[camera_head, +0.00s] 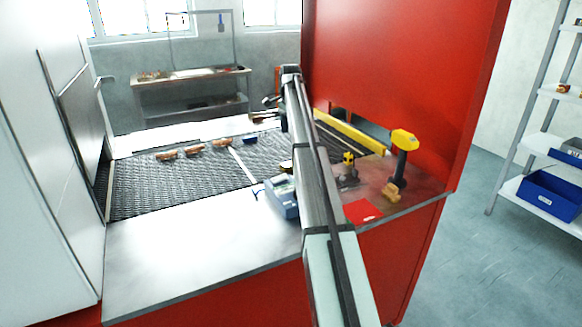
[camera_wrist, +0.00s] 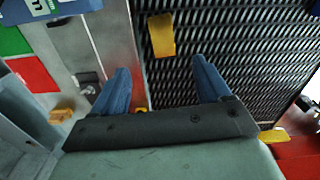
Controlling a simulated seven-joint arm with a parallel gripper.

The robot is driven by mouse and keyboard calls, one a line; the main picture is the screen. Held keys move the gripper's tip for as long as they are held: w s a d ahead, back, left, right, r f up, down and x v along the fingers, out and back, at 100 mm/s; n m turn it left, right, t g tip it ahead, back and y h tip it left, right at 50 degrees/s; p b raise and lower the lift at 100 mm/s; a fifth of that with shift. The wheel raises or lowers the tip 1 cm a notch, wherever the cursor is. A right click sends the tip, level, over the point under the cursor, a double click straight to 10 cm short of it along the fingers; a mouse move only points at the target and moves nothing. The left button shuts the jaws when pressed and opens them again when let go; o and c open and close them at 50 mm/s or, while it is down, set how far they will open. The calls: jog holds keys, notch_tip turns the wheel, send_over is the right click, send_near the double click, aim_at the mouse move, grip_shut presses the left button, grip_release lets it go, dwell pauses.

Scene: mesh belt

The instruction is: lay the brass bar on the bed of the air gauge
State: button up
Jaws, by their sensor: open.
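A brass bar (camera_wrist: 161,35) lies on the dark mesh belt (camera_wrist: 230,60) near its steel edge, ahead of my fingertips in the wrist view. In the head view only a small yellowish patch (camera_head: 286,165), probably the bar, shows beside my arm. The air gauge appears to be the blue-grey unit (camera_head: 283,196) on the steel ledge, partly behind my arm; a blue corner of it (camera_wrist: 50,8) shows at the top left of the wrist view. Its bed is not clear. My gripper (camera_wrist: 160,75) has its blue fingers spread with nothing between them; it is apart from the bar.
Several copper-brown pieces (camera_head: 194,149) and a blue block (camera_head: 250,138) lie on the belt. A yellow-headed tool (camera_head: 403,145), a yellow-and-black item (camera_head: 348,160) and a red mat (camera_head: 362,211) stand right of my arm.

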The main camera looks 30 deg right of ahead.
send_over(290, 164)
notch_tip(290, 164, down, 8)
jog(key=shift+s+r, duration=0.15)
jog(key=shift+r, duration=0.1)
jog(key=shift+w+d+f, duration=0.1)
jog(key=shift+d+f, duration=0.05)
jog(key=shift+f, duration=1.35)
jog(key=shift+w+d+f, duration=0.1)
jog(key=shift+f, duration=1.4)
grip_shut()
